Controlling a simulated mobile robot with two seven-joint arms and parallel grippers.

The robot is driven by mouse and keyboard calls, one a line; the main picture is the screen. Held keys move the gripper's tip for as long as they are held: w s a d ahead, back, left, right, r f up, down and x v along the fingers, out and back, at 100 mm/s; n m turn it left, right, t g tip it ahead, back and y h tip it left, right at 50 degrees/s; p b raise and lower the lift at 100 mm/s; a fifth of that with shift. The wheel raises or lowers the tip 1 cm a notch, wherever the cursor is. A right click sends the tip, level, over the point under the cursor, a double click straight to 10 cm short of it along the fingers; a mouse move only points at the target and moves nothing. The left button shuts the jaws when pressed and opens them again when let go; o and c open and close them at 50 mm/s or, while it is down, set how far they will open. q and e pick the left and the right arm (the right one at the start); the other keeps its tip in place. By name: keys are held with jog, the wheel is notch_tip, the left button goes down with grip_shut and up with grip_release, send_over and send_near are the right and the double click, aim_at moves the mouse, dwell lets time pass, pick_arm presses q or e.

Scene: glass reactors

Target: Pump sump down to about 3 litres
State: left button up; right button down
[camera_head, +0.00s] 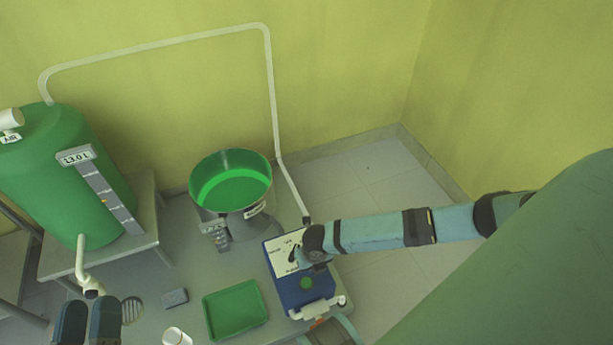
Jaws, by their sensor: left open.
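A green round basin (231,182), possibly the sump, stands on a grey support and shows a brighter green band inside. A blue box (304,289), likely the pump, has a white lettered panel and a green round spot. A white pipe (272,100) runs from beside it up the wall to the green tank (45,180). My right gripper (300,256) is over the box's panel; its jaws and any contact are unclear. My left gripper (88,304) is open at the bottom left, below the tank's white spout (82,262). I see nothing between its fingers.
A small display (76,156) and gauge strip (108,198) are on the tank; the reading is unclear. A green tray (235,310), a small grey block (174,297), a round drain grate (132,310) and a white cylinder (177,337) are near the front. Floor tiles right of the basin are clear.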

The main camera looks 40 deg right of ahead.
aim_at(307, 282)
jog(key=f+b, duration=0.2)
jog(key=f, duration=0.2)
jog(key=f+b, duration=0.2)
jog(key=f, duration=0.2)
jog(key=w+f+b, duration=0.1)
jog(key=f+b, duration=0.2)
jog(key=f, duration=0.2)
jog(key=shift+w+a+f, duration=0.1)
jog(key=shift+a, duration=0.1)
pick_arm(q)
notch_tip(307, 282, down, 10)
jog(key=m+g, duration=0.1)
jog(key=g, duration=0.2)
jog(key=shift+w+d+r+g, duration=0.2)
jog(key=shift+w+d+g, duration=0.05)
jog(key=shift+w+g, duration=0.15)
pick_arm(e)
jog(key=shift+w+f, duration=0.1)
jog(key=shift+f, duration=0.3)
